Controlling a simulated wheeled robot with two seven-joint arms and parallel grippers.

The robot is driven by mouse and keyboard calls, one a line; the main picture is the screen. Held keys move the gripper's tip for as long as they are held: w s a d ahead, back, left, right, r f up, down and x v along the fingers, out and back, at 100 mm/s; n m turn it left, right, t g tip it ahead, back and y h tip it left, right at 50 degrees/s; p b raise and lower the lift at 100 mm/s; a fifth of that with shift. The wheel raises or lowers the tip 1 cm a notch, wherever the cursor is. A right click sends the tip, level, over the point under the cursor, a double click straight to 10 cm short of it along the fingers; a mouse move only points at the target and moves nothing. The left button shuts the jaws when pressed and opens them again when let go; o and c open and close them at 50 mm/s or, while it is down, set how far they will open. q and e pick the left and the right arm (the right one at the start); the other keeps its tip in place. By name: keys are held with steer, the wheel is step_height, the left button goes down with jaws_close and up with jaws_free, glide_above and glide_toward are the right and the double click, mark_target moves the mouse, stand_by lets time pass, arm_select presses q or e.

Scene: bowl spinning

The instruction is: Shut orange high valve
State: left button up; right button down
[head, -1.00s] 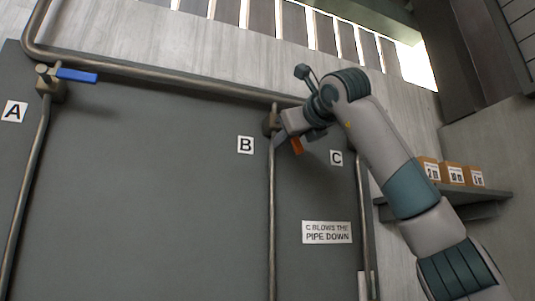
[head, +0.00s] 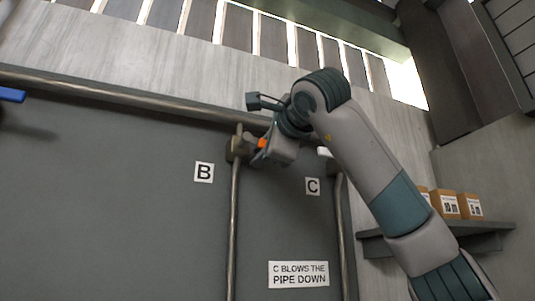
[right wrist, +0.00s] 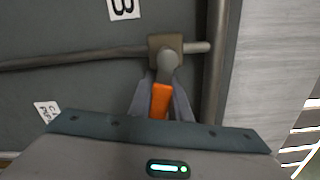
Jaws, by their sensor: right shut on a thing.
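The orange valve handle (head: 262,143) belongs to the valve body (head: 236,148) high on the pipe marked B. My right gripper (head: 258,153) is shut on this handle, and its fingers partly hide it in the head view. In the right wrist view the orange handle (right wrist: 160,101) lies between the two fingers of the gripper (right wrist: 162,92). There it points from the valve body (right wrist: 164,46) straight towards my gripper, roughly crosswise to pipe B (right wrist: 80,58). My left gripper is not in view.
A blue handle (head: 12,95) shows at the left edge. A white handle end (head: 323,151) sits by pipe C, close to my right gripper. A thick pipe (head: 130,98) runs above the valves. Boxes (head: 445,204) stand on a shelf at right.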

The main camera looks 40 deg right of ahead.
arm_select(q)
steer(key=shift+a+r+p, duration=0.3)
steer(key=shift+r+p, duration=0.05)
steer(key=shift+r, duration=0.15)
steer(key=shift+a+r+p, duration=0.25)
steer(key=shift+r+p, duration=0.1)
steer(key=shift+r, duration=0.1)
arm_select(e)
steer(key=shift+d+r+n, duration=0.1)
steer(key=shift+r+n, duration=0.45)
steer(key=shift+n, duration=0.65)
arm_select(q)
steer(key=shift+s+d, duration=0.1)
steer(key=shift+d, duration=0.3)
arm_select(e)
steer(key=c, duration=1.6)
jaws_free()
steer(key=shift+c, duration=0.2)
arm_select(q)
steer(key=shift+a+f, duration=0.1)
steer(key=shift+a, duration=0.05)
arm_select(e)
steer(key=shift+s, duration=0.2)
